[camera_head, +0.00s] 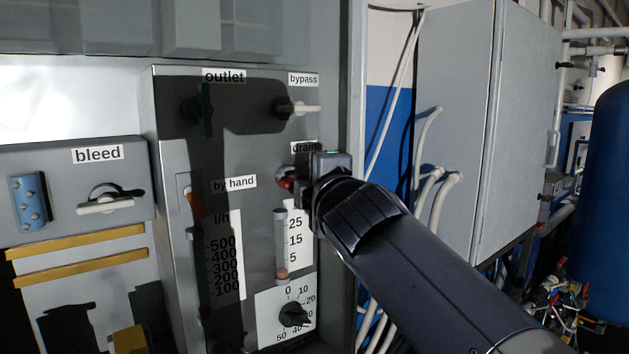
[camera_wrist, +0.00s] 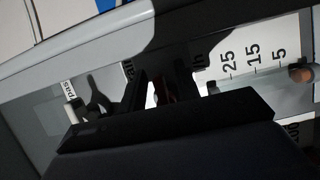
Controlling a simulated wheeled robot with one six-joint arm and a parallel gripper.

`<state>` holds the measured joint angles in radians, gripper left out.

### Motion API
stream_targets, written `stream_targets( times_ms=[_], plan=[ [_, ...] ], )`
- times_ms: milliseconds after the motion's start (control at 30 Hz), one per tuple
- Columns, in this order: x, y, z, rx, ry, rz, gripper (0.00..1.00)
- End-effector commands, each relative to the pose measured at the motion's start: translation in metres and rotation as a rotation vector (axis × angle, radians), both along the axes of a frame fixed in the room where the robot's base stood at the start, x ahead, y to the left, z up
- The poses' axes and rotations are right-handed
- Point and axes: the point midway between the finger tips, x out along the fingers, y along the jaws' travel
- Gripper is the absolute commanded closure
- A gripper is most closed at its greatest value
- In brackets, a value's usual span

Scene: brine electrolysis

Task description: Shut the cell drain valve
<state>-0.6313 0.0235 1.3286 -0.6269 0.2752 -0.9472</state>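The drain valve (camera_head: 287,181) is on the grey panel under the "drain" label, with a red part showing. My gripper (camera_head: 303,187) is at this valve from the right and hides most of its handle. In the wrist view, my gripper's dark fingers (camera_wrist: 165,92) stand apart, with a dark reddish shape between them. I cannot tell whether they touch the handle or grip it. The handle's angle is hidden.
The bypass valve (camera_head: 298,108) with a white handle is above, and the outlet valve (camera_head: 206,110) is at upper left. The orange by-hand lever (camera_head: 195,204), a flow tube (camera_head: 281,245) and a dial knob (camera_head: 293,314) are close by. A bleed valve (camera_head: 108,204) is farther left.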

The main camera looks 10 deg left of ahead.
Motion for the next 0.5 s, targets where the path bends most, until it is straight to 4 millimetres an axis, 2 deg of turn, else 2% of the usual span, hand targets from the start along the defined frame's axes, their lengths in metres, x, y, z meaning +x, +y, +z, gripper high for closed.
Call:
stream_targets(
  times_ms=[167,500],
  plan=[
    [-0.018,-0.009,-0.001,0.002,-0.002,0.001,0.69],
    [-0.071,-0.036,-0.001,0.002,-0.002,0.002,0.69]
  ],
)
